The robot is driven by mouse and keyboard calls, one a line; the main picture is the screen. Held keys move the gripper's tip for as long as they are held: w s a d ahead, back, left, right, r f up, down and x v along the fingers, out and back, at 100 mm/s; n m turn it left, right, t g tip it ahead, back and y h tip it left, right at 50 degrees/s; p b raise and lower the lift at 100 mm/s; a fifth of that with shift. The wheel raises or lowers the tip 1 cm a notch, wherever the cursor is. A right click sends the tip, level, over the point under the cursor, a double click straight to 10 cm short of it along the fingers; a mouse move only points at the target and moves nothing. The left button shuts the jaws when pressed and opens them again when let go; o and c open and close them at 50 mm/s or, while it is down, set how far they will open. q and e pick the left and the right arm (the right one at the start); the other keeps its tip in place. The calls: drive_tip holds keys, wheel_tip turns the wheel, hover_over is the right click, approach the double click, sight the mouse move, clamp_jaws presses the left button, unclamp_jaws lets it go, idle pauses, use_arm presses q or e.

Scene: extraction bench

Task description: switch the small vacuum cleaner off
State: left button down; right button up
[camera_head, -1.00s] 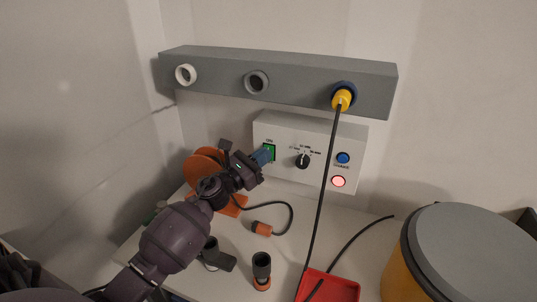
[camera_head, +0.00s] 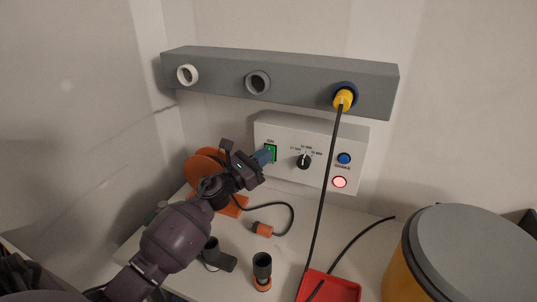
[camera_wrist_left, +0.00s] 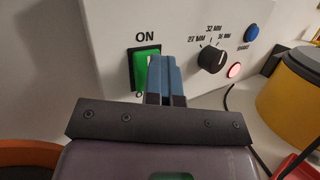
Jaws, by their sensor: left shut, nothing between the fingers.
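The white control box (camera_head: 318,136) of the small vacuum cleaner is on the back wall under a grey rail. It carries a green rocker switch (camera_head: 271,152) marked ON, which also shows in the left wrist view (camera_wrist_left: 140,70). My left gripper (camera_head: 266,156) is shut and empty, its blue fingertips in front of the switch's right part. In the left wrist view the fingers (camera_wrist_left: 165,66) partly cover the switch's lower right; I cannot tell whether they touch it. A red lamp (camera_head: 339,182) on the box is lit. My right gripper is not in view.
A black dial (camera_head: 303,162) and a blue button (camera_head: 344,158) are right of the switch. A black cable hangs from the yellow plug (camera_head: 343,99) in front of the box. An orange reel (camera_head: 205,166) stands close behind my left arm. A yellow drum (camera_head: 398,268) stands at right.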

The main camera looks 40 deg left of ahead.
use_arm(q)
drive_tip(key=shift+w+a+r, duration=0.15)
drive_tip(key=shift+w+r, duration=0.05)
drive_tip(key=shift+r, duration=0.25)
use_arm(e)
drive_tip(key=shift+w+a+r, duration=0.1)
use_arm(q)
drive_tip(key=shift+s, duration=0.1)
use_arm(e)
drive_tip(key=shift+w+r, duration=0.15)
use_arm(q)
drive_tip(key=shift+s+d, duration=0.1)
drive_tip(key=shift+d, duration=0.1)
drive_tip(key=s+p, duration=0.1)
drive_tip(key=s, duration=0.1)
drive_tip(key=s+d, duration=0.1)
drive_tip(key=s, duration=0.2)
drive_tip(key=shift+d+p, duration=0.1)
drive_tip(key=shift+p, duration=0.25)
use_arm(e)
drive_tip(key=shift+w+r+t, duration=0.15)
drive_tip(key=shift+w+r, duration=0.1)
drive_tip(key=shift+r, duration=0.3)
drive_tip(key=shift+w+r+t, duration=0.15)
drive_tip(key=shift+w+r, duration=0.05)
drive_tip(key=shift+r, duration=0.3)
